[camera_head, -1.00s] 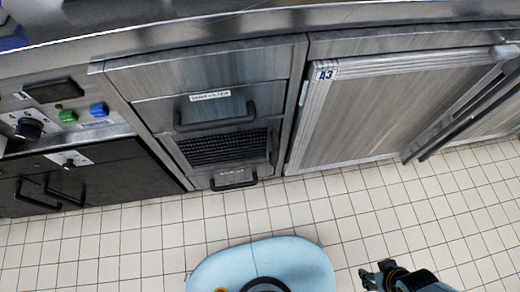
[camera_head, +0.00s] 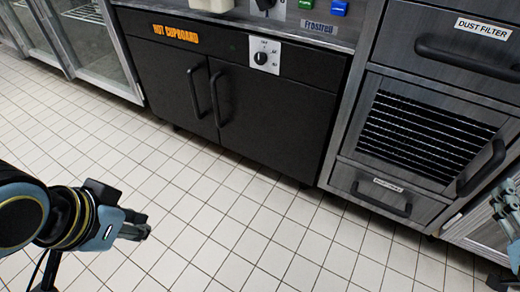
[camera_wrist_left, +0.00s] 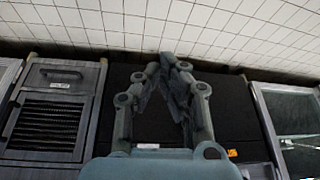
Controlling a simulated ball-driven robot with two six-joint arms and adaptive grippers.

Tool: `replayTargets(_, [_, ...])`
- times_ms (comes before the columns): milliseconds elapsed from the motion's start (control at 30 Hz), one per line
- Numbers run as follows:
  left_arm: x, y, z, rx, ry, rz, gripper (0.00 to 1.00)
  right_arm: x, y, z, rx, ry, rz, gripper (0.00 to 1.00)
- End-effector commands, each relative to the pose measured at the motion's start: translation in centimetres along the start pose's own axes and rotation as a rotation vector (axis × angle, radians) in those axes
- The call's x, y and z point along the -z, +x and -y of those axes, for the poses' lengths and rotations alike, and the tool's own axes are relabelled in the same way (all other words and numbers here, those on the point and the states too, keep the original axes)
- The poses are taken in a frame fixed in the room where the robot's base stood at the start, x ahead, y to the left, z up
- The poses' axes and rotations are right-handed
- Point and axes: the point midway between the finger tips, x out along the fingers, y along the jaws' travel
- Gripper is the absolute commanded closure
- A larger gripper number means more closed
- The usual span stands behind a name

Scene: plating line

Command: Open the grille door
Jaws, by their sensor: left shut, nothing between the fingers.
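The grille door (camera_head: 368,130), a grey frame around a dark slatted grille, sits in the cabinet at the right of the head view. It looks closed, flush with the cabinet. Its black upright handle (camera_head: 482,168) is on its right side. The grille door also shows upside down in the left wrist view (camera_wrist_left: 48,125). My left gripper (camera_head: 142,226) is over the floor at lower left, far from the door. Its fingertips meet in the left wrist view (camera_wrist_left: 166,62), with nothing between them. My right gripper (camera_head: 508,208) shows partly at the right edge, near the door's handle side; its jaws are unclear.
A dust filter drawer (camera_head: 450,55) is above the grille door and a small drawer (camera_head: 375,193) below it. A black hot cupboard (camera_head: 255,110) stands to its left. Glass-fronted doors (camera_head: 100,50) are at far left. The tiled floor (camera_head: 230,220) in front is clear.

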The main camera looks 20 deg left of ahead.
Motion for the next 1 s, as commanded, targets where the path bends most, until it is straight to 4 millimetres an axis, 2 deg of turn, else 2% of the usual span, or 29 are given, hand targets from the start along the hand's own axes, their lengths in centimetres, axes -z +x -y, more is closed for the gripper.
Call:
replayTargets(33, [-1.5, 2.0, -0.3, -0.005, 0.002, 0.010, 1.00, -3.1, -0.1, -0.1, 0.007, -0.003, 0.006, 0.56])
replayTargets(233, [-4.2, 4.1, -0.6, -0.010, 0.004, 0.049, 1.00, -6.0, 0.2, -0.3, 0.017, -0.016, 0.014, 0.56])
replayTargets(467, [-4.6, 5.2, -0.6, -0.008, 0.002, 0.019, 1.00, -6.1, 1.4, -0.3, 0.017, -0.016, 0.012, 0.56])
replayTargets(800, [-4.8, 9.5, -0.6, 0.006, 0.001, -0.196, 1.00, -6.5, 6.9, -0.2, 0.017, -0.015, 0.015, 0.56])
replayTargets(1000, [-5.1, 10.8, -0.7, 0.012, 0.004, -0.312, 1.00, -6.5, 9.6, -0.2, 0.017, -0.017, 0.016, 0.56])
